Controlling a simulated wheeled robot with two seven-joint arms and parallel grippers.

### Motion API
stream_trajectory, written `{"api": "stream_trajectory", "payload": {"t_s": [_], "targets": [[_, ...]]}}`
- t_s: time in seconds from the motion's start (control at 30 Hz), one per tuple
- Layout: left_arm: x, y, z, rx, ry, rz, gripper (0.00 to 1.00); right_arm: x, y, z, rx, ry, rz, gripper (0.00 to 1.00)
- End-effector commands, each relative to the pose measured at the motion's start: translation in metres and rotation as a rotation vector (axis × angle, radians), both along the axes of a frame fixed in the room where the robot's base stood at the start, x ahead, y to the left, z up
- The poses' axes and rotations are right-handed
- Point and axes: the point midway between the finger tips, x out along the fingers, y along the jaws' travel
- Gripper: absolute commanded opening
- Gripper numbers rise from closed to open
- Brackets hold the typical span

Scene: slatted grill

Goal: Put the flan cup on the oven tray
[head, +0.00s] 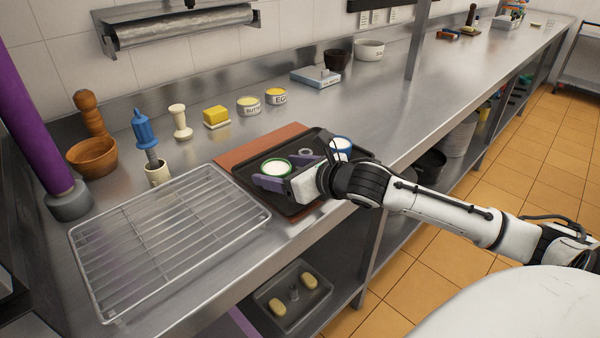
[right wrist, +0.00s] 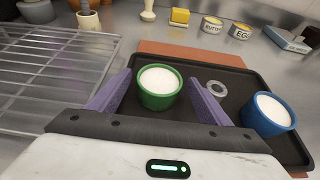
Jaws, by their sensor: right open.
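A green cup with white filling (head: 276,167) sits on a dark tray (head: 296,208) on the counter. A blue cup with white filling (head: 341,146) is at the tray's right side, partly hidden by my right gripper in the head view; it shows fully in the right wrist view (right wrist: 268,115). My right gripper (head: 270,173) is open, with its purple fingers on either side of the green cup, which also shows in the right wrist view (right wrist: 159,88). I cannot tell whether the fingers touch it. My left gripper is not in view.
A wire rack (head: 170,235) lies left of the tray. A reddish-brown board (head: 262,146) is under the tray. Behind stand a mortar (head: 92,158), a blue-handled tool (head: 143,130), a butter block (head: 216,117) and tins (head: 249,106). The counter right of the tray is clear.

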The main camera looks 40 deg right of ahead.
Motion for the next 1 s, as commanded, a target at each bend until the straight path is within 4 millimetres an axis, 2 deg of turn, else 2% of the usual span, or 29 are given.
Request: {"api": "stream_trajectory", "payload": {"t_s": [0.1, 0.3, 0.7, 1.0], "targets": [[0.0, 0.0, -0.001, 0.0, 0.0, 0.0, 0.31, -0.019, 0.0, 0.006, -0.008, 0.003, 0.005, 0.72], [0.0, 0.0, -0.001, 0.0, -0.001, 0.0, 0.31, -0.045, -0.001, 0.017, -0.007, 0.003, 0.007, 0.72], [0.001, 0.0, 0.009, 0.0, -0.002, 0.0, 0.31, -0.08, -0.005, 0.033, 0.001, 0.004, 0.001, 0.72], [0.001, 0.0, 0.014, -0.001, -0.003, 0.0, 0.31, -0.095, -0.006, 0.04, 0.001, 0.001, 0.002, 0.72]]}}
